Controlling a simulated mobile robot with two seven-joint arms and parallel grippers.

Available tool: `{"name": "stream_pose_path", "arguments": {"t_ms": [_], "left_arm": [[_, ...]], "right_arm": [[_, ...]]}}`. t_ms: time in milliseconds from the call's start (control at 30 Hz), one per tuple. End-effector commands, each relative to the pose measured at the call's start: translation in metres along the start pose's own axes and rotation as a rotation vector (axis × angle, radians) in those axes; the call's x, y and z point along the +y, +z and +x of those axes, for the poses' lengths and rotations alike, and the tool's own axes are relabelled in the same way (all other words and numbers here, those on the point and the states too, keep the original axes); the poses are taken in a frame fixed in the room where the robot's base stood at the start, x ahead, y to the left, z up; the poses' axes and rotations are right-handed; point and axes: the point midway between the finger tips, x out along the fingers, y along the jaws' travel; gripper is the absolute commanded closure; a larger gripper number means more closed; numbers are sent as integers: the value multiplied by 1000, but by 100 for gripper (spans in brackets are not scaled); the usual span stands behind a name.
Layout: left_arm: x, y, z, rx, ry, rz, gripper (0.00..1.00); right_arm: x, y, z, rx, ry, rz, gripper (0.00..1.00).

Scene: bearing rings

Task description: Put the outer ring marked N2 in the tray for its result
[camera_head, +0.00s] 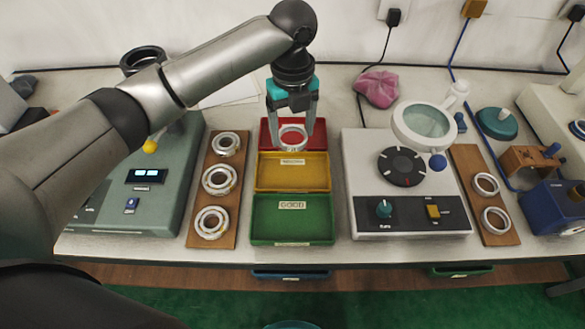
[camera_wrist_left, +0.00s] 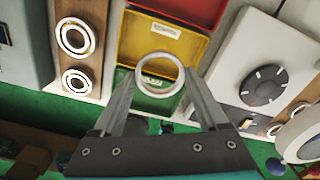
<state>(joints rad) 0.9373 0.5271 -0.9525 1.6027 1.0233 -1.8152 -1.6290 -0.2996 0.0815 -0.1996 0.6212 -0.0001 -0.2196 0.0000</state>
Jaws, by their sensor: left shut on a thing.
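My left gripper (camera_head: 292,118) comes down from above and is shut on a light metal ring (camera_head: 292,139). The ring also shows between the fingertips in the left wrist view (camera_wrist_left: 137,75); no N2 mark is readable on it. In the head view the ring overlaps the red tray (camera_head: 322,131), at the back of the row. In the wrist view it is seen against the yellow tray (camera_wrist_left: 140,45) and green tray (camera_wrist_left: 179,108), so it appears held above the trays. The green tray (camera_head: 292,230) in front carries a GOOD label. My right gripper is not in view.
A brown board (camera_head: 199,232) with three bearings stands left of the trays, beside a grey-green instrument (camera_head: 150,215). Right of them are a white device (camera_head: 360,165) with a dark dial and magnifier, and a board (camera_head: 468,170) with two rings.

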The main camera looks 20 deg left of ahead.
Motion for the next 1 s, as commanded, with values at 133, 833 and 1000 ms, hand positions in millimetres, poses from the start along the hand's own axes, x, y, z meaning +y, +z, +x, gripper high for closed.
{"name": "stream_pose_path", "arguments": {"t_ms": [133, 833, 1000], "left_arm": [[0, -1, 44, 2, 2, 0, 84], [0, -1, 125, -1, -1, 1, 84], [0, 0, 124, -2, -2, 1, 84]], "right_arm": [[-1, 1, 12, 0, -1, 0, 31], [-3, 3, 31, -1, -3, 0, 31], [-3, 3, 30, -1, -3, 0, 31]]}}
